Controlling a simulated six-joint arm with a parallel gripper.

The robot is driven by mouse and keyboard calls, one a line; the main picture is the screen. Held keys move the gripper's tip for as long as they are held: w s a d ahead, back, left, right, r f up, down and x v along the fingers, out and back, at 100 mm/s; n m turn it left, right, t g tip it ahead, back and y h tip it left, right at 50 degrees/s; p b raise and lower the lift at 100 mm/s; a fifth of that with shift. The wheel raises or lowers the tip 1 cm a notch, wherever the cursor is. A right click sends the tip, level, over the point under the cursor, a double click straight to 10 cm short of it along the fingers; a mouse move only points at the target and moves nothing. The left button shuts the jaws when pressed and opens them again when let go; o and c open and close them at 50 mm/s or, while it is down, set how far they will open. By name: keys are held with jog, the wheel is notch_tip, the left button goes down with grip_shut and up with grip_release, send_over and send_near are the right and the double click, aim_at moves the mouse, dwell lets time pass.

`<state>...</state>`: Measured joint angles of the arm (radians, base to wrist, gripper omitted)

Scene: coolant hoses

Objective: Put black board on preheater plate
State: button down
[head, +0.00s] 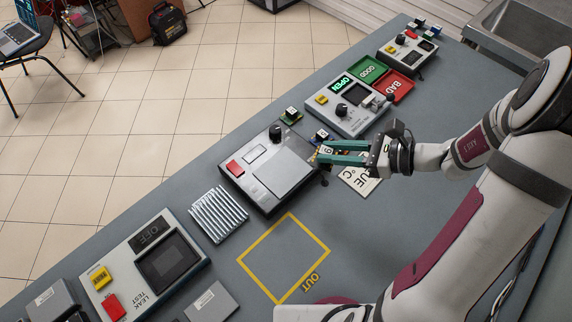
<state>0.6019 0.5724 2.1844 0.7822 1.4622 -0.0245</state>
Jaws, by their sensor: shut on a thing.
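The preheater (262,168) is a grey box with a red button, a small display and a black knob. Its flat light-grey plate (284,170) is bare. My gripper (322,153) has long teal fingers pointing left, with their tips near the preheater's right edge. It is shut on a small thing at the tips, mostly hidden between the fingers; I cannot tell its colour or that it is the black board.
A lettered white card (360,179) lies under my fingers. The OPEN/GOOD/BAD station has a tester (352,107), a green tray (368,70) and a red tray (394,86). A ribbed metal rack (218,213) stands left of the preheater. The yellow OUT square (262,248) is empty.

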send_over(288, 173)
jog(key=f, duration=0.5)
jog(key=shift+d+f, duration=0.2)
jog(key=shift+d, duration=0.05)
jog(key=shift+a+f, duration=0.2)
jog(key=shift+f, duration=1.95)
jog(key=shift+f, duration=0.1)
jog(key=c, duration=0.7)
grip_release()
jog(key=shift+o, duration=0.2)
